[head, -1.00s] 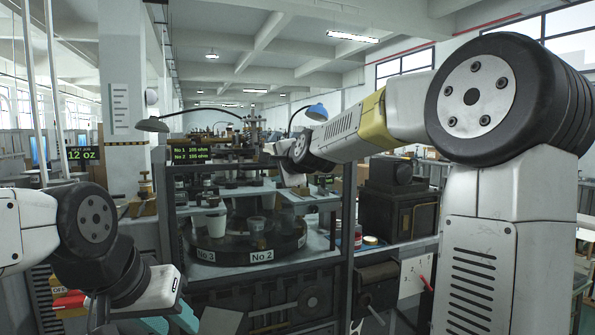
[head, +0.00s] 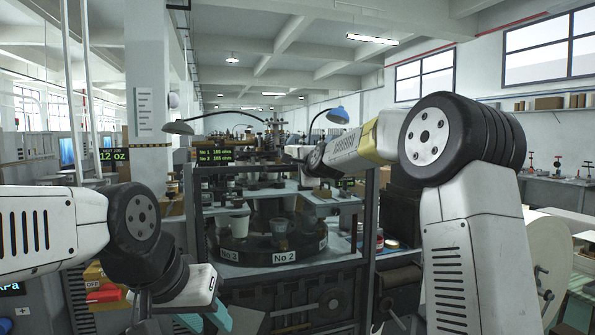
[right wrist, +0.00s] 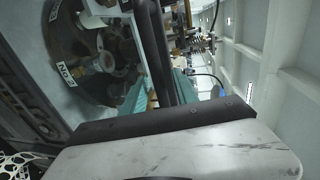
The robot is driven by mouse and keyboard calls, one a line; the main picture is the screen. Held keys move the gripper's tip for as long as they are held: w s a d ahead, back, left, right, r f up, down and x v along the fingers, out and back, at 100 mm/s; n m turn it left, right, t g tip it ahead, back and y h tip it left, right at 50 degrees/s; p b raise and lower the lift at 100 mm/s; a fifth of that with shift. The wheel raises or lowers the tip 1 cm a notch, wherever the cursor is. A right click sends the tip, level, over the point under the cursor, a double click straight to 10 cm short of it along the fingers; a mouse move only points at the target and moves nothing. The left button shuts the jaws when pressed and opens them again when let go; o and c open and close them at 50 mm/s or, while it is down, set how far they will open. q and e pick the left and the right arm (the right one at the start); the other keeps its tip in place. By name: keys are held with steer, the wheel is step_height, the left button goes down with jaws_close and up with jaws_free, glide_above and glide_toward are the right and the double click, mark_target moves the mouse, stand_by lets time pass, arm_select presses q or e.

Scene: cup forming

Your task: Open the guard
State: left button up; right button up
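The machine's dark frame (head: 365,235) stands in front of a round table (head: 250,248) with white cups and labels No 2 and No 3. I cannot make out the guard's panel clearly or tell how far open it is. My right arm reaches to the upper part of the frame; its gripper is small and partly hidden in the head view (head: 298,152). In the right wrist view, its teal fingers (right wrist: 161,92) lie on either side of a dark bar (right wrist: 153,45); contact is unclear. My left gripper (head: 203,320) is low at the left, its teal fingers apart, seemingly empty.
Two lamps (head: 337,115) arch over the machine. A large white roll (head: 548,250) stands at the right, beyond my right arm.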

jaws_close()
stand_by(1.4)
